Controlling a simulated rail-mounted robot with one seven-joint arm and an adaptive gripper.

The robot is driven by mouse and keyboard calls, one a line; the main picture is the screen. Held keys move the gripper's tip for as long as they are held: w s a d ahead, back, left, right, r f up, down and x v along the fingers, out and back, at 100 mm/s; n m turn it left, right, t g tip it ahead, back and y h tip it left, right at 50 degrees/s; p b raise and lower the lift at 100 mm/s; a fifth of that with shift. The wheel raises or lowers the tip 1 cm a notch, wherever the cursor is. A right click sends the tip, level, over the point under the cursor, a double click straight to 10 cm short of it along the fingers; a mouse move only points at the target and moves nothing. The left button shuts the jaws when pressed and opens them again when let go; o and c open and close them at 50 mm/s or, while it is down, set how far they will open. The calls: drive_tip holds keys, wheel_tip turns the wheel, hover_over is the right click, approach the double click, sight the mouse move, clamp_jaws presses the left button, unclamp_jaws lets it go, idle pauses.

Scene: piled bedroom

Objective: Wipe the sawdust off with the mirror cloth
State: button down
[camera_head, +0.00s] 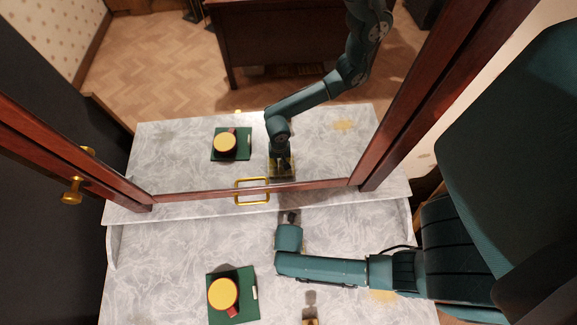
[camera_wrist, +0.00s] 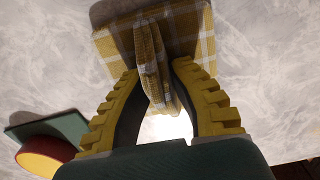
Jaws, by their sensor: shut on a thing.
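My gripper (camera_wrist: 158,74) is shut on the mirror cloth (camera_wrist: 114,46), a yellow and white checked cloth. A pinched fold stands up between its yellow ribbed fingers. The rest of the cloth spreads flat over or just above the pale marble top; I cannot tell if it touches. In the head view my wrist hides the cloth directly, but the mirror shows its reflection under my gripper. The sawdust (camera_head: 383,296) is a yellowish patch on the marble to the right, beside my forearm. No sawdust shows in the wrist view.
The marble dressing table (camera_head: 150,255) has a wood-framed mirror (camera_head: 255,187) behind it. A small object (camera_head: 310,320) lies at the front edge.

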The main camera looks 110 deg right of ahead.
drive_tip(key=shift+r+p, duration=3.15)
drive_tip(key=shift+r, duration=0.35)
drive_tip(key=shift+f, duration=0.1)
drive_tip(key=shift+r, duration=2.5)
drive_tip(key=shift+w, duration=0.1)
